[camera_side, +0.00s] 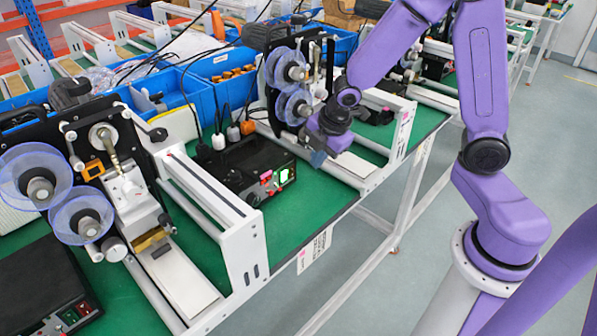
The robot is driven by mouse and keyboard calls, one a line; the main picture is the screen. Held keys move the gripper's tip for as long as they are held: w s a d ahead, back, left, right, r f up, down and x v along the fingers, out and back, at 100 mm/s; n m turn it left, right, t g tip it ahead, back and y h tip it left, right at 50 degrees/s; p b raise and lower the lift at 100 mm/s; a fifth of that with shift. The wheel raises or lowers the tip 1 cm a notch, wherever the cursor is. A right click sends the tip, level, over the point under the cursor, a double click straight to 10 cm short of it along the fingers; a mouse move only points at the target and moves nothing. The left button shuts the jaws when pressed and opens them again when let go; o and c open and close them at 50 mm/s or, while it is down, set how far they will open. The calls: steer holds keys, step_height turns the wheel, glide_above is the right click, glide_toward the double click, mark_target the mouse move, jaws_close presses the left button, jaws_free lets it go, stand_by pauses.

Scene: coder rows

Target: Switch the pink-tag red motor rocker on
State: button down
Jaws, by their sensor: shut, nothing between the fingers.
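A black control box (238,166) stands on the green bench top between two coder machines. A small pink tag (266,176) is on its front face. A red rocker (268,187) seems to be just below the tag; it is too small to tell which way it is tipped. A bright green lit part (287,174) is to the right on the same face. My gripper (317,157) is shut and empty, to the right of the box's front and apart from it in the picture. Its fingertips are small and partly blend with the machine behind.
A white-framed coder machine (245,240) with clear reels stands at left front; another (350,165) is behind my gripper. A second black box (45,290) with red and green rockers is at lower left. Black cables and blue bins (215,70) are behind.

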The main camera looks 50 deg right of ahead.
mark_target(291, 171)
steer(key=x, duration=0.8)
steer(key=shift+w+f, duration=0.1)
steer(key=shift+w, duration=0.9)
steer(key=shift+w+f, duration=0.15)
steer(key=shift+w, duration=0.8)
steer(key=shift+w+f, duration=0.2)
steer(key=shift+w, duration=0.05)
steer(key=shift+r, duration=0.15)
steer(key=shift+r, duration=0.7)
